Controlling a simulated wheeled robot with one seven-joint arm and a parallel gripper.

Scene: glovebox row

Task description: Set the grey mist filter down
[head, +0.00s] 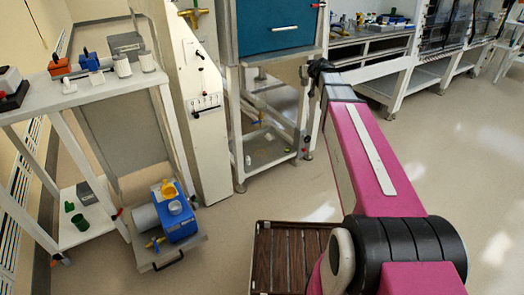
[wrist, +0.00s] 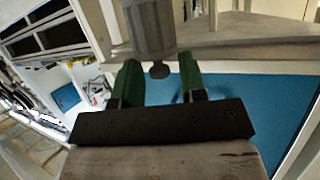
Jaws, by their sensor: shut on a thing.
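The grey mist filter (wrist: 152,24) is a grey cylinder with a small dark knob at its lower end. It shows at the top of the wrist view, and its upper part is cut off by the frame edge. My gripper (wrist: 158,72) has two green fingers on a dark bar, with the filter's knob end between them. It is shut on the filter. In the head view my pink arm reaches away toward the teal-fronted glovebox (head: 275,25). The filter cannot be made out there.
A blue pump (head: 177,222) with a yellow top sits on a low platform at lower left. A white shelf (head: 95,92) with small parts stands at left. A brown slatted crate (head: 262,262) is on the floor in front. Open floor lies to the right.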

